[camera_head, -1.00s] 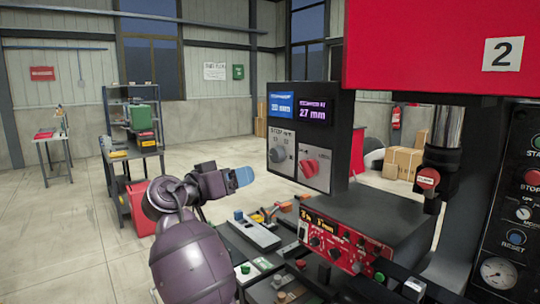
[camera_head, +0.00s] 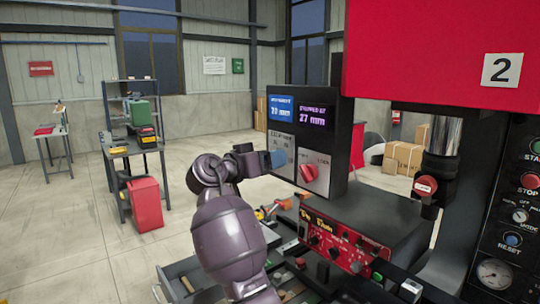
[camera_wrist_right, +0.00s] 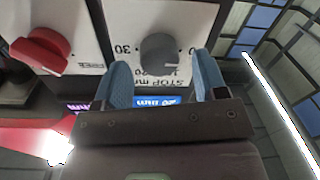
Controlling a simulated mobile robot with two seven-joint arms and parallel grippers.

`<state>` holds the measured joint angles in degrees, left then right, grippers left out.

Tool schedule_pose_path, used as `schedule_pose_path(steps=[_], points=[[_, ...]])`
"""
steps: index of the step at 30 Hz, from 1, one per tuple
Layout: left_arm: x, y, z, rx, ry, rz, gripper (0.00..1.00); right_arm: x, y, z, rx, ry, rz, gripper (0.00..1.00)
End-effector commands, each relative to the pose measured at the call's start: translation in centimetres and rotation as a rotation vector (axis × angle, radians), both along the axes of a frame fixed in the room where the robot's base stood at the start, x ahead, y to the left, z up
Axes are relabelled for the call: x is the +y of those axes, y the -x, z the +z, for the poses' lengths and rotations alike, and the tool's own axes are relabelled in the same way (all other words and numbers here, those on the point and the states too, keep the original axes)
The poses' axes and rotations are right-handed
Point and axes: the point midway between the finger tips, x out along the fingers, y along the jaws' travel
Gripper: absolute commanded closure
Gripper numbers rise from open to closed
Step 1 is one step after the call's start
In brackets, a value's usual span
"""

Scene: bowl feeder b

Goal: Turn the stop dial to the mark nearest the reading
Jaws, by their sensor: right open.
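The grey stop dial (camera_wrist_right: 158,50) is on the pale panel, upside down in the right wrist view, with a 30 printed to its left. My right gripper (camera_wrist_right: 163,72) is open, its two blue fingers on either side of the dial; I cannot tell whether they touch it. In the head view my right gripper (camera_head: 275,159) is at the panel and covers most of the dial. The purple display (camera_head: 312,117) reads 27 mm. The blue display (camera_head: 283,112) shows a value in mm, its first digit unclear. My left gripper is not in view.
A red knob (camera_head: 310,172) sits right of the dial; it also shows in the wrist view (camera_wrist_right: 40,48). Below is a red-fronted control box (camera_head: 340,240). The press column and button panel (camera_head: 515,215) stand at the right.

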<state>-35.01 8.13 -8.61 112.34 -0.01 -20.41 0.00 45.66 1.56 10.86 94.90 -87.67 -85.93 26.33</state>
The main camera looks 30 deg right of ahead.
Motion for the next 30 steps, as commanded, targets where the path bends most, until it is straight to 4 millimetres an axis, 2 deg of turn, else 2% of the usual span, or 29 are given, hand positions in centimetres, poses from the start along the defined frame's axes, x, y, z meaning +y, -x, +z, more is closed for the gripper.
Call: schedule_pose_path(steps=[4,12,14,22,30], points=[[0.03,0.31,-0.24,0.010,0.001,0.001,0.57,-0.65,-0.10,0.01,0.000,0.000,0.001,0.34],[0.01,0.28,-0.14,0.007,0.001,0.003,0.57,-0.74,-0.11,-0.05,0.000,0.000,0.001,0.34],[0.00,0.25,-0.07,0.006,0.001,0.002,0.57,-0.74,-0.10,-0.05,0.000,0.000,0.001,0.42],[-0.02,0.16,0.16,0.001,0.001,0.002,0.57,-0.72,-0.11,-0.04,0.000,0.000,0.001,0.84],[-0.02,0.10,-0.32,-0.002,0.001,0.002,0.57,-0.71,-0.09,-0.16,-0.021,-0.002,0.001,0.84]])
